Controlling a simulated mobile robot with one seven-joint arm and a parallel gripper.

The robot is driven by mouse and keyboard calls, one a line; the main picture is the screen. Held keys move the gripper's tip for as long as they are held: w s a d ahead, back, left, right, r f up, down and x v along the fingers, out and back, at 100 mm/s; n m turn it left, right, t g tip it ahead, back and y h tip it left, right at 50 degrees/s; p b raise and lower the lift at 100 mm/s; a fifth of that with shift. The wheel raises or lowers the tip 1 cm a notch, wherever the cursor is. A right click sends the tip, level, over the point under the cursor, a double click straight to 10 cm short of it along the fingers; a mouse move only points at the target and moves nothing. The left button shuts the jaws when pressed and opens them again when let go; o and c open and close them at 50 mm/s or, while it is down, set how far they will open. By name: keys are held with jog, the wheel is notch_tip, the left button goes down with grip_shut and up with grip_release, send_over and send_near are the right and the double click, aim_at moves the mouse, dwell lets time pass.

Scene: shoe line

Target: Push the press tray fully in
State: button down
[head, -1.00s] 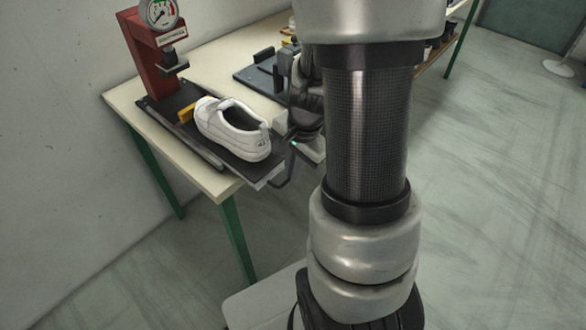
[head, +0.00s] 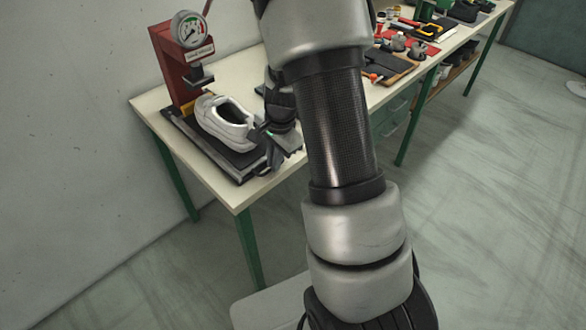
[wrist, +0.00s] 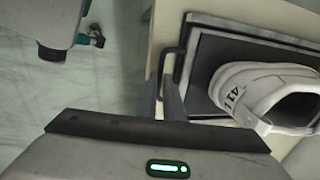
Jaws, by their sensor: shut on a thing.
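The press tray (head: 243,166) is a dark flat slide on the table under the red press (head: 177,72). My gripper (head: 268,148) is at the tray's front end. In the wrist view, the fingers (wrist: 160,98) are shut at the dark bar handle (wrist: 166,54) on the tray's edge. My gripper body hides part of the handle.
The cream table (head: 268,186) has green legs. A dial gauge (head: 188,28) tops the press. Tools and a board (head: 392,68) lie farther along the bench at right. A wall stands at left; the floor in front is clear.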

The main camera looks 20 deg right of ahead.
jog(key=shift+w+a+r, duration=0.15)
jog(key=shift+w+a, duration=0.1)
jog(key=shift+w, duration=0.6)
jog(key=c, duration=1.9)
grip_release()
jog(key=shift+w, duration=0.1)
jog(key=s+r+p, duration=0.2)
jog(key=s+r, duration=0.1)
jog(key=r, duration=1.4)
jog(key=shift+s+d, duration=0.15)
jog(key=shift+d, duration=0.3)
